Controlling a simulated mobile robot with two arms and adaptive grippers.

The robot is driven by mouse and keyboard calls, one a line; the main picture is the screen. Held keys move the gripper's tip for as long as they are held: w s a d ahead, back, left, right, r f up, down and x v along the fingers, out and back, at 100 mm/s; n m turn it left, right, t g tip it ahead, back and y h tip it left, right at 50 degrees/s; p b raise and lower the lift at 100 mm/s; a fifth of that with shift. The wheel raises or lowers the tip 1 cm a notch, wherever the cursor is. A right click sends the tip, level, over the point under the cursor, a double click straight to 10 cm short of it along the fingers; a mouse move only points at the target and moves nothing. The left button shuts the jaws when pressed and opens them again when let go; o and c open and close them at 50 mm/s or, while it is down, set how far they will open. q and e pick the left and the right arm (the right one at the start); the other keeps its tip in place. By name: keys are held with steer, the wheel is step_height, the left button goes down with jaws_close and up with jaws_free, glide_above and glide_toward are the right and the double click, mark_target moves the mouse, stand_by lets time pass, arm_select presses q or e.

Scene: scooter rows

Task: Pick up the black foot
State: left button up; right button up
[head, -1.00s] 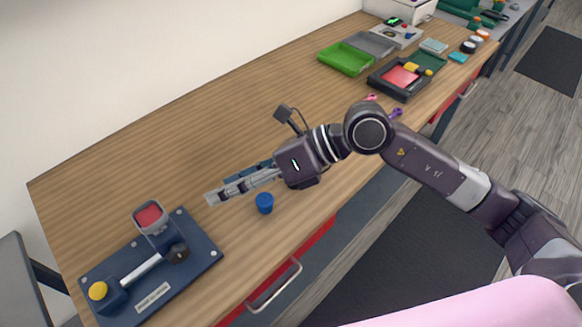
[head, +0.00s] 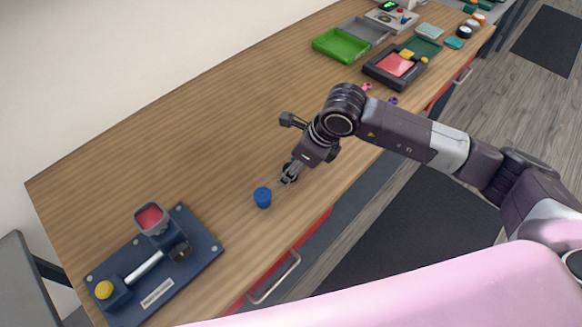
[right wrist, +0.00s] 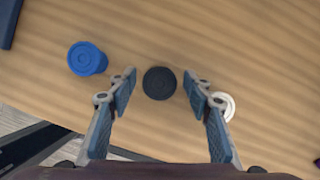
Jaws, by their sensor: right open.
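The black foot (right wrist: 159,83) is a small round black disc lying on the wooden table. In the right wrist view it sits between the tips of my right gripper (right wrist: 160,86), with a gap to each finger. The right gripper is open and empty, pointing down over the foot; I cannot tell how high the tips are. In the head view the right gripper (head: 289,176) is near the front of the table and largely hides the foot. My left gripper is not in view.
A blue cup-shaped piece (right wrist: 87,59) stands close beside the gripper. A white round piece (right wrist: 227,104) is partly behind the right-hand finger. A navy fixture (head: 187,275) lies at the table's left end. A green tray (head: 340,45) and a black-framed box (head: 372,72) sit farther back.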

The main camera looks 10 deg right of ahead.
steer(key=shift+w+a+f, duration=0.1)
steer(key=shift+f, duration=0.25)
steer(key=shift+c, duration=0.5)
steer(key=c, duration=1.1)
steer(key=shift+r, duration=0.15)
